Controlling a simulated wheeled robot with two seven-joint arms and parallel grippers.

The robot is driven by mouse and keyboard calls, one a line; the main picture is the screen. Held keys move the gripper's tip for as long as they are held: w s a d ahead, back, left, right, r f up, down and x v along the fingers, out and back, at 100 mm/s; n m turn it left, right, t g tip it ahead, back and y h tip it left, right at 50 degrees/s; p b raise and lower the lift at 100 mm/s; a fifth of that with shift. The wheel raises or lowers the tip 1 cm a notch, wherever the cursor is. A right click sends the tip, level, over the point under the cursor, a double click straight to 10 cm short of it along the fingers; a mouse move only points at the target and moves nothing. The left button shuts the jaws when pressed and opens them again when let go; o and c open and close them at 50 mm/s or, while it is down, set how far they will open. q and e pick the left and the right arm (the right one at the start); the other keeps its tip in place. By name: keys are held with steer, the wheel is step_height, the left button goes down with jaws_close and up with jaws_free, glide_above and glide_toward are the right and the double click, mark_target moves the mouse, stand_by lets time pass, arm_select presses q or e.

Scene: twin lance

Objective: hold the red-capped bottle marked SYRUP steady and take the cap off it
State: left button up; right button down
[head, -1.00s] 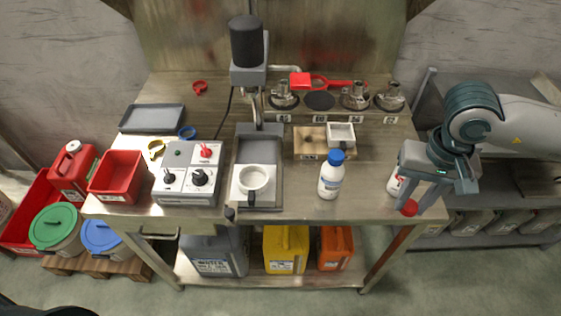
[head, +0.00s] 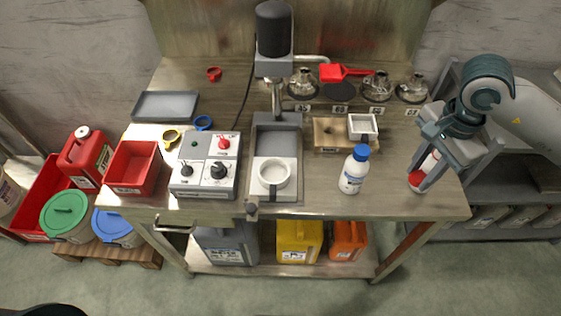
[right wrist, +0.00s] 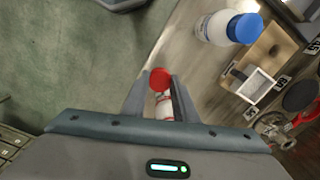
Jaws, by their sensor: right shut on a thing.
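The red-capped bottle (head: 431,162) is at the right end of the steel table, between the fingers of my right gripper (head: 424,172). Its white body slants up and right from the red cap (head: 416,182), which is at the lower end in the head view. In the right wrist view the red cap (right wrist: 160,77) pokes out past the fingertips, with the white body (right wrist: 165,106) behind it. The cap is on. Its label is not readable, and I cannot tell whether it touches the table. My left gripper is not in view.
A blue-capped white bottle (head: 352,173) stands upright left of my right gripper. Behind it are a wooden block with a white square dish (head: 363,126) and several metal fittings. A control box (head: 206,172) and press are further left. The front right table top is mostly clear.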

steer(key=d+m, duration=0.2)
steer(key=m, duration=0.1)
steer(key=d+m, duration=0.1)
steer(key=d, duration=0.1)
steer(key=shift+s+f, duration=0.15)
steer(key=shift+s, duration=0.1)
steer(key=shift+a, duration=0.15)
steer(key=p, duration=0.5)
glide_above(374, 184)
step_height(374, 184, down, 7)
steer(key=shift+r, duration=0.1)
